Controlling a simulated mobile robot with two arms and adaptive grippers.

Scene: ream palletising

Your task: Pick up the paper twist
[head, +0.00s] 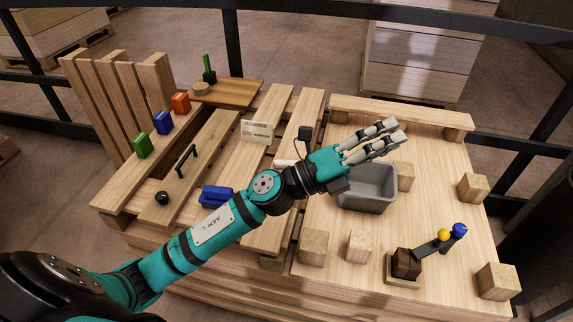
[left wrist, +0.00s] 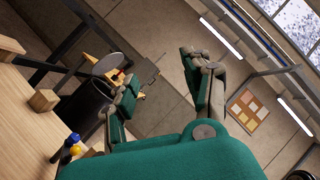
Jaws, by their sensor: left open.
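A small white piece (head: 284,163) lies on the pallet boards, partly hidden behind my left wrist; it may be the paper twist, but I cannot tell for sure. No other thing that looks like a paper twist shows. My left gripper (head: 388,136) is open and empty, stretched out over the back of the grey bin (head: 366,201). In the left wrist view its two fingers (left wrist: 162,88) stand wide apart with nothing between them. My right gripper is not in view.
Several wooden blocks, one of them at the right (head: 473,187), stand around the bin. A lever with yellow and blue balls (head: 443,236) stands at the front right. A blue block (head: 216,195) and a black handle (head: 187,159) are at the left.

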